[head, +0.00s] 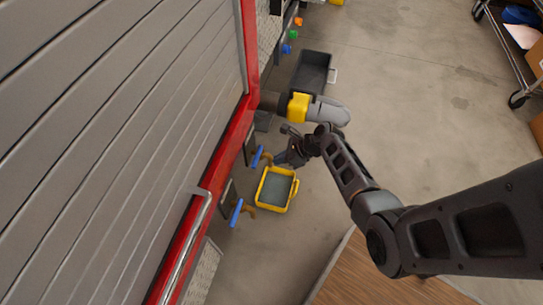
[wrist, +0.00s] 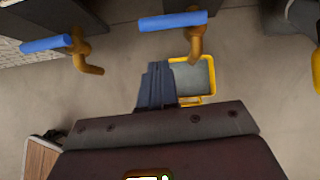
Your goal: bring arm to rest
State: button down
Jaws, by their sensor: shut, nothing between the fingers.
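My arm reaches out from the lower right of the head view toward the wall side. My gripper (head: 283,158) is shut and empty, near a brass tap with a blue handle (head: 257,157) and just above a yellow bucket (head: 291,196) on the floor. In the wrist view the shut fingers (wrist: 157,85) point toward the taps, with the bucket (wrist: 208,98) partly hidden behind them. One tap (wrist: 196,42) is just beyond the fingertips, and a second tap (wrist: 85,58) is to the left. I cannot tell whether the fingers touch anything.
A grey machine with a yellow band (head: 298,107) sits close beyond my gripper. A dark bin (head: 312,70) stands farther back. A red-framed shutter (head: 110,130) fills the left. A wooden top (head: 370,275) is at the bottom. Open floor (head: 420,110) lies to the right.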

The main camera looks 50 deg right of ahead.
jog(key=p+v, duration=0.1)
jog(key=v, duration=0.5)
jog(key=shift+s+r+p, duration=0.2)
jog(key=shift+s+p, duration=0.15)
jog(key=shift+s, duration=0.05)
jog(key=shift+s, duration=0.1)
jog(key=s+a+r+n+h+p, duration=0.2)
jog(key=s+a+r+n, duration=0.25)
jog(key=s+n, duration=0.25)
jog(key=s+a+r+n+h+p, duration=0.3)
jog(key=s+a+r+n, duration=0.1)
jog(key=s+a+n, duration=0.25)
jog(key=s+a+r+n+t+p, duration=0.1)
jog(key=r+n, duration=0.5)
jog(key=r, duration=0.6)
jog(key=s+a+r+n+t+y+p, duration=0.1)
jog(key=s+a+r+n+t, duration=0.3)
jog(key=r, duration=0.7)
jog(key=s+a+r+n+t+y+p, duration=0.1)
jog(key=s+a+r+n, duration=0.3)
jog(key=r, duration=0.8)
jog(key=a+n+t+p, duration=0.1)
jog(key=a+n, duration=0.1)
jog(key=n, duration=0.2)
jog(key=shift+s+a+r+t, duration=0.25)
jog(key=shift+s+r+t, duration=0.05)
